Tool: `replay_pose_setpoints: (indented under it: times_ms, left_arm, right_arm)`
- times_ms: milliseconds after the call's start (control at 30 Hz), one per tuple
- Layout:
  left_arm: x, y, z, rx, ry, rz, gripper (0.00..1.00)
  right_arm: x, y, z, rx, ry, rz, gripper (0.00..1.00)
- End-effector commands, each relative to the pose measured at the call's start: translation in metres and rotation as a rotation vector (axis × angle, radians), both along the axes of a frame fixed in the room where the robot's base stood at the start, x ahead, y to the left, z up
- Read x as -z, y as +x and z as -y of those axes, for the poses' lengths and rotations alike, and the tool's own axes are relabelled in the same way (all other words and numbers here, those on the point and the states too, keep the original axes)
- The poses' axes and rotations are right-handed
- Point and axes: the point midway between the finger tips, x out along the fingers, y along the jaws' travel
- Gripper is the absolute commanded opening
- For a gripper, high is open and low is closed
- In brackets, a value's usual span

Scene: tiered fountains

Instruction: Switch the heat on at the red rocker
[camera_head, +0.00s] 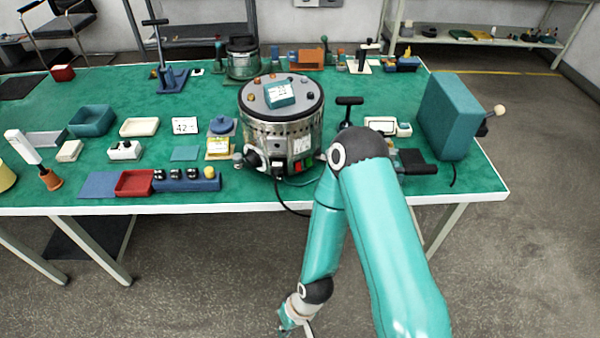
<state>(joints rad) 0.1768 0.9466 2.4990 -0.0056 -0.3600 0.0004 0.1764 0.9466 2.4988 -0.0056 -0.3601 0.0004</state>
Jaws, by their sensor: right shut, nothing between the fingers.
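The steel drum-shaped heater (270,132) stands upright on the green table, with a dark lid. A small red rocker (298,166) shows low on its front, right of a black knob (254,160). The rocker is too small to tell which way it is tipped. My right arm rises in front of the table, its elbow just right of the heater, then folds down. My right gripper (287,325) is shut and empty, low at the bottom edge, well below and apart from the rocker and in front of the table. My left gripper is not in view.
A teal box (449,115) with a knobbed lever stands at the table's right end. A red tray (135,183) and a blue block with black pieces (186,181) lie left of the heater near the front edge. A black cable hangs below the heater.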

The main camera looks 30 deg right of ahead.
Motion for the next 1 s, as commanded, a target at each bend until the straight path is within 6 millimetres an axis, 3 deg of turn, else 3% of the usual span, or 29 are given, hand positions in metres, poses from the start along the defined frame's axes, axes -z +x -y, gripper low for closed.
replay_pose_setpoints:
  times_ms: [267, 367, 567, 700, 800, 1000]
  left_arm:
    - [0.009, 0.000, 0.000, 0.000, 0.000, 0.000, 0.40]
    - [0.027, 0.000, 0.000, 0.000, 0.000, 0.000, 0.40]
    - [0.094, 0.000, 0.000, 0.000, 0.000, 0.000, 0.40]
    - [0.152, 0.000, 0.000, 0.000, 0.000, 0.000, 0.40]
    - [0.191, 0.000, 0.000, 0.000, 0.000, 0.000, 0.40]
    - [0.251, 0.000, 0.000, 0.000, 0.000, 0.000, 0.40]
  right_arm:
    - [0.003, 0.009, 0.004, -0.019, -0.008, 0.037, 0.00]
    - [0.007, 0.030, 0.013, -0.077, -0.033, 0.131, 0.00]
    - [0.000, 0.104, 0.057, -0.315, -0.203, 0.501, 0.00]
    - [-0.030, 0.152, 0.102, -0.544, -0.466, 0.801, 0.00]
    - [-0.062, 0.170, 0.133, -0.703, -0.713, 0.966, 0.00]
    - [-0.126, 0.168, 0.184, -0.937, -1.222, 1.108, 0.00]
